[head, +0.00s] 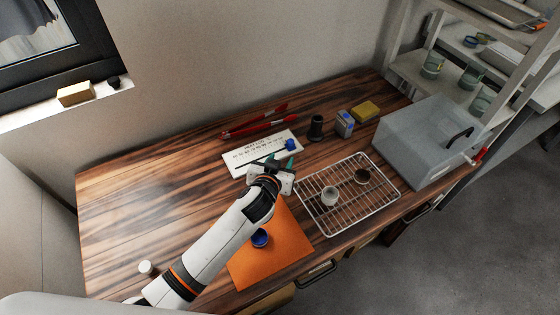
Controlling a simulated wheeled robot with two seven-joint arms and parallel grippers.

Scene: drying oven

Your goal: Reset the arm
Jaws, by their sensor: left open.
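My left arm reaches in from the lower left over the wooden table. My left gripper (275,164) is open, with nothing seen between its fingers. It is over the near edge of a white printed board (246,157), and hides part of it. I cannot tell its exact height above the board. My right gripper is not in view.
The table's left side is mostly clear.

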